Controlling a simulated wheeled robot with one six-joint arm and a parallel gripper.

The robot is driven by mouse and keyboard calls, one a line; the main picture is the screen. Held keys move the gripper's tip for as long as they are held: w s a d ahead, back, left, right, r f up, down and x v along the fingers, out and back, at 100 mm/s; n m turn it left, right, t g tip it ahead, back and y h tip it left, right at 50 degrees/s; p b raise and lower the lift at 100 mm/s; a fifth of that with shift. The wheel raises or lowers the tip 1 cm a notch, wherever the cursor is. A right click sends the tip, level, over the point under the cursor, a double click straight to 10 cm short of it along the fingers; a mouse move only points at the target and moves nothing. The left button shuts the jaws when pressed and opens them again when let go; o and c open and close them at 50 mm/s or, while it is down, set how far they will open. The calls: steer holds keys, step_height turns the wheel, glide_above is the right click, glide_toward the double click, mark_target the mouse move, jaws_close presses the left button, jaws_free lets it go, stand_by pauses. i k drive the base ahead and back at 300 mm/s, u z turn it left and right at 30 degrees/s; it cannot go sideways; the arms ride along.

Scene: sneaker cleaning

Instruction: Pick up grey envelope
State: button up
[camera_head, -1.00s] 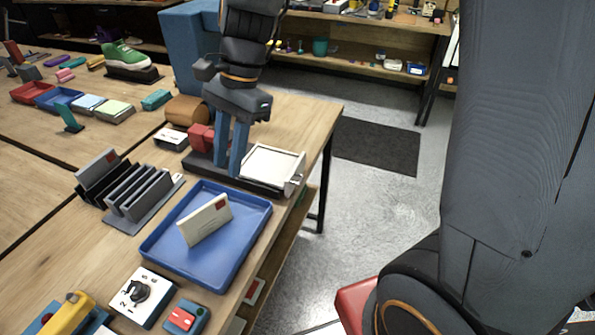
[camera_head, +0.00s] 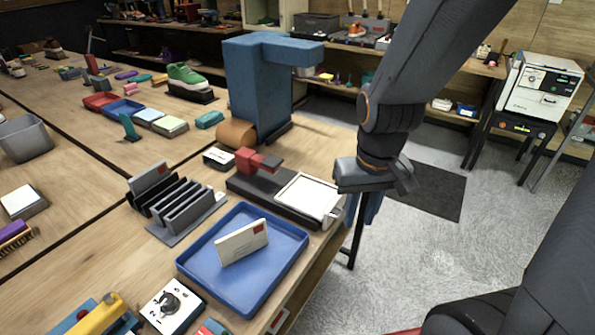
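A grey envelope with a red stamp (camera_head: 149,175) stands upright at the back left end of a slotted rack (camera_head: 190,216); its lower part is hidden by the dark dividers. A white envelope with a red stamp (camera_head: 241,243) stands tilted in a blue tray (camera_head: 211,275) in front of the rack. My gripper (camera_head: 361,212) points down past the right edge of the table, well to the right of the rack and tray. Its two blue fingers look apart, with nothing seen between them.
A black stand with a white plate and red part (camera_head: 300,196) lies between the rack and my gripper. A tall blue machine (camera_head: 258,85) rises behind. A dial box (camera_head: 172,306) sits at the front. Floor is open right of the table.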

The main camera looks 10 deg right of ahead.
mark_target(145, 180)
steer(key=u, duration=0.2)
steer(key=k, duration=0.4)
steer(key=u, duration=1)
steer(key=i, duration=0.45)
steer(key=z, duration=0.05)
